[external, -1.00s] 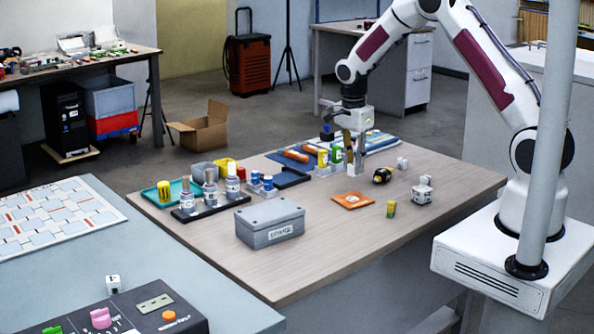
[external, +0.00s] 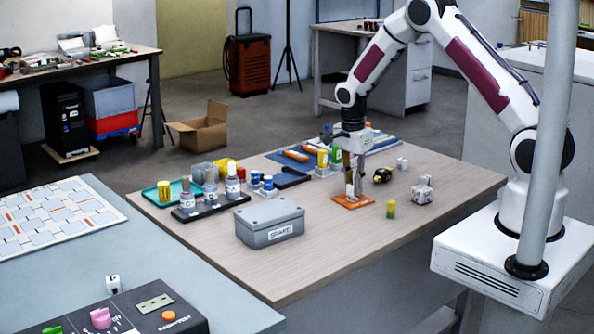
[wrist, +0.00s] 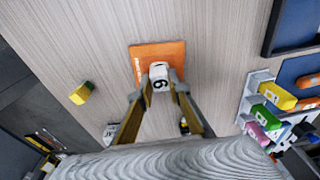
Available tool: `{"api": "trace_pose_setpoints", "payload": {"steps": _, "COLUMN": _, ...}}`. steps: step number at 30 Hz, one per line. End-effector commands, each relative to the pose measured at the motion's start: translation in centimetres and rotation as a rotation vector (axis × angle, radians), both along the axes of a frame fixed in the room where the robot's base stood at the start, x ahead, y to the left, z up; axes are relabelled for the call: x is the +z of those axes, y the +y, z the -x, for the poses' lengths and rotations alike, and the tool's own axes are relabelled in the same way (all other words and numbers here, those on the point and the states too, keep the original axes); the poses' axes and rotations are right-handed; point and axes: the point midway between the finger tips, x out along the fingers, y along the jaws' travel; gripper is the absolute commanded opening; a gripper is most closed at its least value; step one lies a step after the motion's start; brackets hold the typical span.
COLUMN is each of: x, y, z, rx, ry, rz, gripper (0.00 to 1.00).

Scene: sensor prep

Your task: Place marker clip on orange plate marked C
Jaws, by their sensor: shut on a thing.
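The orange plate (external: 341,204) lies flat on the wooden table, and it also shows in the wrist view (wrist: 142,62). Its letter cannot be read here. My gripper (external: 354,192) is directly over the plate, pointing down. In the wrist view, its two fingers (wrist: 160,88) are shut on a small white piece with a dark character, which I take as the marker clip (wrist: 159,72). The clip covers part of the plate. It is low over it, but I cannot tell whether it touches.
A yellow-green block (external: 390,209) and a black-yellow tape measure (external: 382,175) stand right of the plate, with white blocks (external: 422,191) beyond. A grey lidded box (external: 270,222) is to the left. Bottles and a clear organizer stand behind. The table's front is clear.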

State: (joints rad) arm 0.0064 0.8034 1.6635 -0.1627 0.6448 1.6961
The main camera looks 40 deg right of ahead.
Motion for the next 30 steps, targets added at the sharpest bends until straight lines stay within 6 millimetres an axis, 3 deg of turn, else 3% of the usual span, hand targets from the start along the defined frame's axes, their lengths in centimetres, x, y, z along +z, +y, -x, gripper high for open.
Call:
{"api": "trace_pose_setpoints", "payload": {"steps": 4, "x": -0.93, "y": 0.00, "z": 0.03, "rx": 0.000, "ry": 0.001, "rz": 0.000, "gripper": 0.07}}
{"api": "trace_pose_setpoints", "payload": {"steps": 17, "x": -1.20, "y": 0.00, "z": 0.02, "rx": 0.000, "ry": 0.000, "rz": 0.000, "gripper": 0.07}}
{"api": "trace_pose_setpoints", "payload": {"steps": 18, "x": -1.23, "y": 0.00, "z": 0.01, "rx": 0.000, "ry": 0.000, "rz": 0.000, "gripper": 0.20}}
{"api": "trace_pose_setpoints", "payload": {"steps": 20, "x": -1.20, "y": 0.00, "z": 0.00, "rx": 0.000, "ry": 0.000, "rz": 0.000, "gripper": 0.34}}
{"api": "trace_pose_setpoints", "payload": {"steps": 30, "x": -1.18, "y": 0.01, "z": 0.01, "rx": 0.000, "ry": 0.000, "rz": 0.000, "gripper": 0.34}}
